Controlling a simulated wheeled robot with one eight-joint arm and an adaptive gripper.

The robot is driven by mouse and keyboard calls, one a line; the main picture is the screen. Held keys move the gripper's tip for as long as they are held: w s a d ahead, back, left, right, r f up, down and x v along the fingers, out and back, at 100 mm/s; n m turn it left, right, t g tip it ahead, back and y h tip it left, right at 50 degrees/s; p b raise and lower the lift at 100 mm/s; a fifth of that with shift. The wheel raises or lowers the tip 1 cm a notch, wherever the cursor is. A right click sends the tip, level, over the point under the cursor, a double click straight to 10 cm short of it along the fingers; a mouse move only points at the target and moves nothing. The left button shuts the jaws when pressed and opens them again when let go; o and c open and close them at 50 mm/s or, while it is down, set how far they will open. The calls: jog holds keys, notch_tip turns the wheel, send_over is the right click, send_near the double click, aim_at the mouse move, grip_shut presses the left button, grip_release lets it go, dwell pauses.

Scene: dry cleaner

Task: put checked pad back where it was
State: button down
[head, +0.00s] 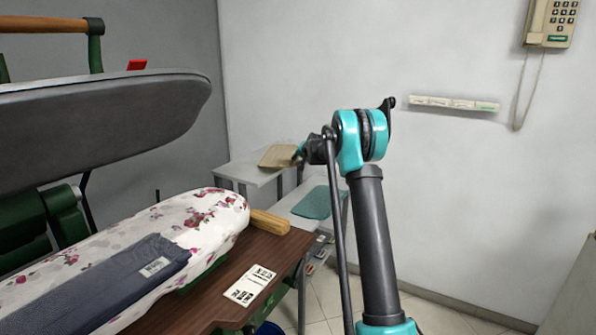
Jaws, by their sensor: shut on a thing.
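My gripper (300,152) is at the end of my teal and black arm, small and partly hidden by the wrist. It is shut on a tan, flat pad (277,156) just to its left. The pad is over the pale upper shelf (243,172); I cannot tell whether it touches the surface. Any check pattern is too small to make out. A teal pad (314,203) lies flat on the lower pale surface, below and to the right of the tan one.
A flowered ironing board (212,218) with a folded dark cloth (100,290) stands at the left on a brown table (262,250). A wooden block (268,222) and a printed card (250,285) are there. A grey press arm (100,125) overhangs the left. Floor shows at the right.

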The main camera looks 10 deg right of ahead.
jog(key=shift+f, duration=2.25)
jog(key=c, duration=1.3)
grip_release()
jog(key=shift+c, duration=0.2)
jog(key=shift+s, duration=0.1)
jog(key=v, duration=1.2)
